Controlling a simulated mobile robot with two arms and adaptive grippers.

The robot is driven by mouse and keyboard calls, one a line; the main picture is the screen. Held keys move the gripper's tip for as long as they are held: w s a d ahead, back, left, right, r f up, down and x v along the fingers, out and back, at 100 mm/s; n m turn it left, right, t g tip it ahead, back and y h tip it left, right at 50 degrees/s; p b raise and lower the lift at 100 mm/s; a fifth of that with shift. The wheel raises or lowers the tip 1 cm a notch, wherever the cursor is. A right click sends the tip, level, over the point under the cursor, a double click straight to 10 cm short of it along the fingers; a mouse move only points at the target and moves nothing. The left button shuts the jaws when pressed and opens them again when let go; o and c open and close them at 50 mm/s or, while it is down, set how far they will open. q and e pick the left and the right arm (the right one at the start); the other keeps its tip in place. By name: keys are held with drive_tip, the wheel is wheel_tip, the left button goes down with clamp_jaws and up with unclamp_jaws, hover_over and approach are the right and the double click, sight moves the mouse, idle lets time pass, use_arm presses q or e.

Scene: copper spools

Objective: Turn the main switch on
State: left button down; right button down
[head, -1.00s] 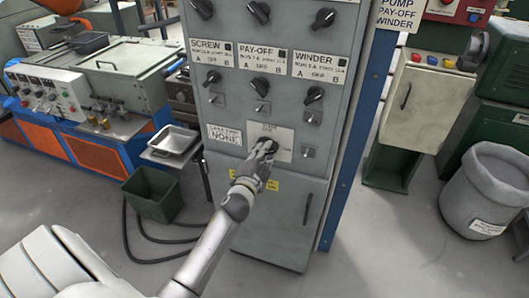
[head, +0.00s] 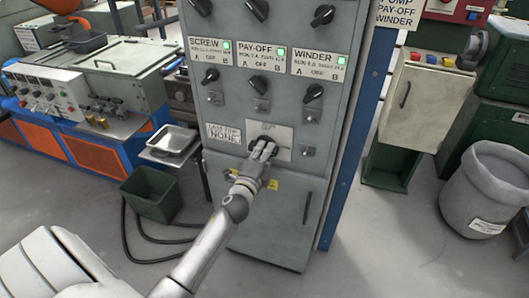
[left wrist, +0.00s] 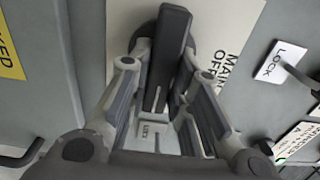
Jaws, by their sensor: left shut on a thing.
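The main switch is a black rotary knob (head: 252,145) with a bar handle on a pale plate (head: 281,134) low on the grey control cabinet. My left gripper (head: 263,151) is shut on its handle and partly hides it in the head view. In the left wrist view the black handle (left wrist: 168,45) stands between the two fingers (left wrist: 160,90), beside the plate lettered "MAIN" and "OFF". The small lamps on the SCREW (head: 227,45), PAY-OFF (head: 281,52) and WINDER (head: 341,60) labels glow green. My right gripper is not in view.
Several black selector knobs sit above on the cabinet. A "LOCK" tag (left wrist: 279,62) is right of the switch in the wrist view. A green bin (head: 152,196) and dark hoses lie on the floor at left. A grey waste bin (head: 484,185) stands at right.

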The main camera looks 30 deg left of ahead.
use_arm(q)
drive_tip(key=shift+f, duration=0.1)
drive_tip(key=c, duration=1.3)
unclamp_jaws()
drive_tip(key=v, duration=1.2)
drive_tip(key=shift+s, duration=0.1)
drive_tip(key=s+d+f+n+g+h, duration=0.1)
drive_tip(key=s+d+f+n+g, duration=0.2)
drive_tip(key=f, duration=0.9)
drive_tip(key=s+d+f+n+g+h, duration=0.15)
drive_tip(key=s+f, duration=0.35)
drive_tip(key=f, duration=0.7)
drive_tip(key=s+d+f+n+g+h, duration=0.1)
drive_tip(key=s+d+f+n+g, duration=0.2)
drive_tip(key=f, duration=0.8)
drive_tip(key=s+d+f+n+g, duration=0.1)
drive_tip(key=s+f+g, duration=0.2)
drive_tip(key=s+f, duration=0.3)
drive_tip(key=s+d+f+n+g, duration=0.1)
drive_tip(key=s+f, duration=0.5)
drive_tip(key=s, duration=0.8)
drive_tip(key=s+d+f+n+g+h, duration=0.1)
drive_tip(key=s+f+n+g, duration=0.2)
drive_tip(key=s, duration=0.7)
wheel_tip(320, 180, down, 3)
drive_tip(key=shift+r+n+g, duration=0.1)
drive_tip(key=shift+n+g, duration=0.15)
drive_tip(key=shift+g, duration=0.7)
